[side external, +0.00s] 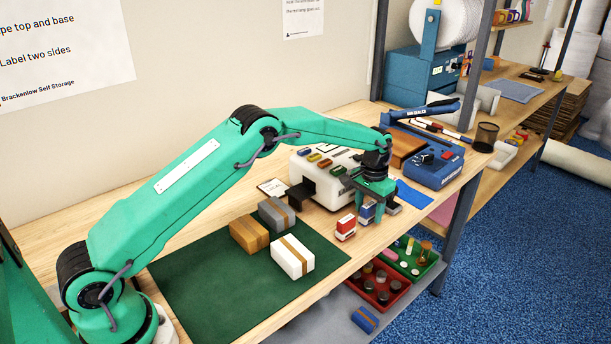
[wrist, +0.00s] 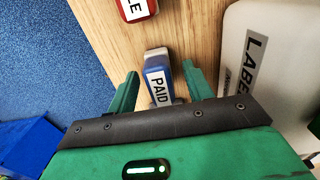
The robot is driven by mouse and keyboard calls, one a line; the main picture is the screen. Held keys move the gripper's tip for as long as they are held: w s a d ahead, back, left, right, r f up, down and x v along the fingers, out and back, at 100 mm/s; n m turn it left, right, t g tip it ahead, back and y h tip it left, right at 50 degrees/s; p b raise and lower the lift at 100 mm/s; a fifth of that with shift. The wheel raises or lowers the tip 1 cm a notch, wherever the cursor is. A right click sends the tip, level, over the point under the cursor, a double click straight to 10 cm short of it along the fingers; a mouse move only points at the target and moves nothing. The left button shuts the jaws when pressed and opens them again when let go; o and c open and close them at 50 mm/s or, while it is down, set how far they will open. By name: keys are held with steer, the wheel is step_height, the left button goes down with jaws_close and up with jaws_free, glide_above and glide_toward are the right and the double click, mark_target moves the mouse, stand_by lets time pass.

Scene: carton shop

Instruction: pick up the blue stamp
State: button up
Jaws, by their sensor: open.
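The blue stamp (wrist: 157,66) stands on the wooden bench, with a white label reading PAID on it. In the wrist view it sits between the two fingers of my gripper (wrist: 160,88), with a gap visible on each side. My gripper is open. In the side view my gripper (side external: 372,208) is low over the bench, and the blue stamp (side external: 366,212) shows partly behind a finger.
A red stamp (side external: 346,226) stands close by, and also shows in the wrist view (wrist: 135,8). The white label machine (side external: 325,183) is just behind my gripper. Small cartons (side external: 293,257) sit on a green mat (side external: 210,283). The bench's front edge is near.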

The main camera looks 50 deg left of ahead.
steer(key=shift+f, duration=0.45)
steer(key=c, duration=1.1)
